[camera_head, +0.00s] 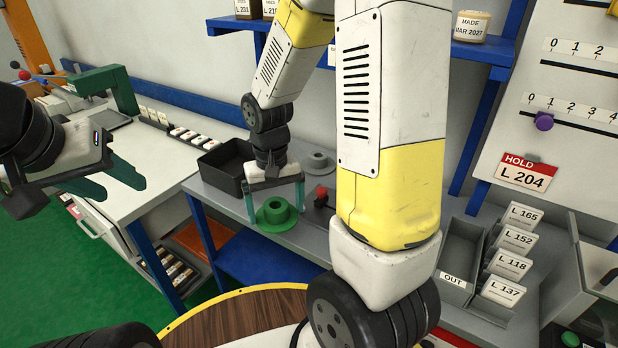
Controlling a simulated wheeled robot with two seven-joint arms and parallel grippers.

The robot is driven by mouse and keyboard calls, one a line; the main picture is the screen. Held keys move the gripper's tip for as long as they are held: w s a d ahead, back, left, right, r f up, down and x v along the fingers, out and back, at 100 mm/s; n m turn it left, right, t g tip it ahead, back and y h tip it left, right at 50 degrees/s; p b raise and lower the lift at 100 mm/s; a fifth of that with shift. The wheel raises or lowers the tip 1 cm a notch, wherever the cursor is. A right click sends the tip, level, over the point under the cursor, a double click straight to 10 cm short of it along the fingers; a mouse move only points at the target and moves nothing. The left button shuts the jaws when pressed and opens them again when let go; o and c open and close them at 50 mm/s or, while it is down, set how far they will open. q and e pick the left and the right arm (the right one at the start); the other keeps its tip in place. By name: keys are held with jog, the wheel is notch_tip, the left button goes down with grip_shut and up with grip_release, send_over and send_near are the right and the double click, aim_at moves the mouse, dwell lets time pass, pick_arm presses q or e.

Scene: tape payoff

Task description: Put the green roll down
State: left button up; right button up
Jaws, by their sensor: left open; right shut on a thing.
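The green roll (277,224), a flanged spool with a raised hub, is at the grey bench (222,205), near its front edge. My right gripper (275,212) points straight down over it, with its teal fingers on either side, shut on the roll. The roll looks level and at or very close to the bench top; I cannot tell whether it touches. My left gripper (118,190) is open and empty at the left, in front of the white table and well away from the roll.
A black bin (226,172) stands left of my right gripper. A grey spool (318,161) and a small red-topped item (321,194) are to the right. The OUT tray (459,250) lies farther right. My own arm hides part of the bench.

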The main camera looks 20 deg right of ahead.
send_over(276, 194)
jog(key=shift+s+f, duration=0.2)
jog(key=shift+f, duration=0.5)
jog(key=shift+w+f, duration=0.2)
jog(key=shift+w, duration=0.05)
jog(key=shift+f, duration=1.55)
jog(key=shift+f, duration=0.2)
